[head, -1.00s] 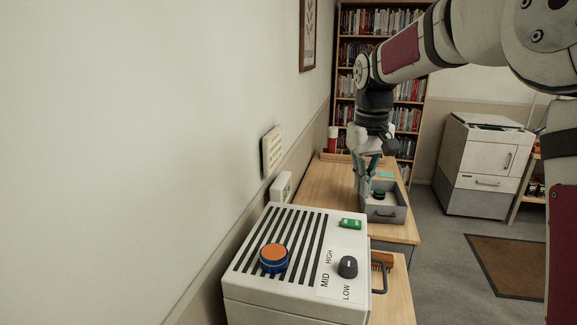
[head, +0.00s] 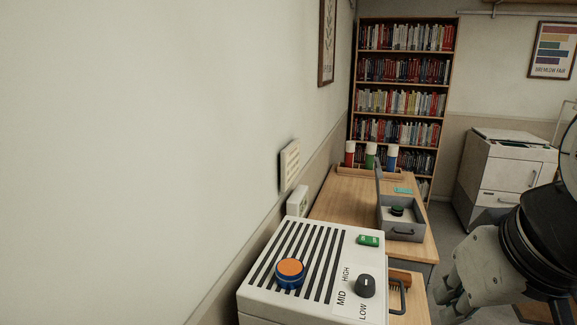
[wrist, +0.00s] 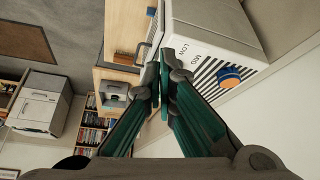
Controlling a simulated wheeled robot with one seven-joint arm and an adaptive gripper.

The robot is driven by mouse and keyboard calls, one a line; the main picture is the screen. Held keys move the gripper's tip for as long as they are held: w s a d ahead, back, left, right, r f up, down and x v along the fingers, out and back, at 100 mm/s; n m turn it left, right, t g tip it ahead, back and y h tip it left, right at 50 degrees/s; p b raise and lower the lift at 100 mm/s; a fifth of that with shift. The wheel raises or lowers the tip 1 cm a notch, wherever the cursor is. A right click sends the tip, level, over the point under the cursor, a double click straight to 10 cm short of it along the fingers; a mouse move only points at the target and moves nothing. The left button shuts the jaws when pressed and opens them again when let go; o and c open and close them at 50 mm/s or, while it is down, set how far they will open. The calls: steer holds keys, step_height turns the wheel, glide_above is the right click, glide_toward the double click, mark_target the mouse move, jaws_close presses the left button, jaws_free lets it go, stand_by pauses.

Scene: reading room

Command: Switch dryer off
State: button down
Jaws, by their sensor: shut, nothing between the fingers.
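The dryer appears to be the white vented box (head: 255,296) at the bottom middle of the head view. On its top are a round orange-and-blue button (head: 290,273), a green switch (head: 370,241) and a black dial (head: 365,286) beside the words HIGH, MID and LOW. I cannot tell the dial's setting or the switch's state. My gripper (head: 442,300) is right of the dryer, apart from it in the head view. In the wrist view its teal fingers (wrist: 161,92) are shut and empty; the dryer shows beyond them, its orange-and-blue button (wrist: 229,77) at right.
A wooden table (head: 335,199) behind the dryer bears a grey open box (head: 402,228) with a dark green-and-black knob inside, and several bottles in a rack. A wall runs along the left, with a switch plate (head: 289,165). A white copier (head: 505,170) stands at right.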

steer(key=shift+s+f, duration=0.35)
steer(key=shift+s, duration=0.1)
steer(key=w+r+m+g+b, duration=0.1)
steer(key=w+r+b, duration=0.15)
steer(key=w, duration=0.65)
steer(key=w+r+m+g+b, duration=0.1)
steer(key=w+r+g, duration=0.15)
steer(key=w, duration=0.75)
steer(key=w+f+m+g+b, duration=0.1)
steer(key=w+f+g+b, duration=0.1)
steer(key=w, duration=1.5)
steer(key=shift+w+a+f+m+b, duration=0.15)
steer(key=shift+f+m+b, duration=0.15)
steer(key=shift+f, duration=0.6)
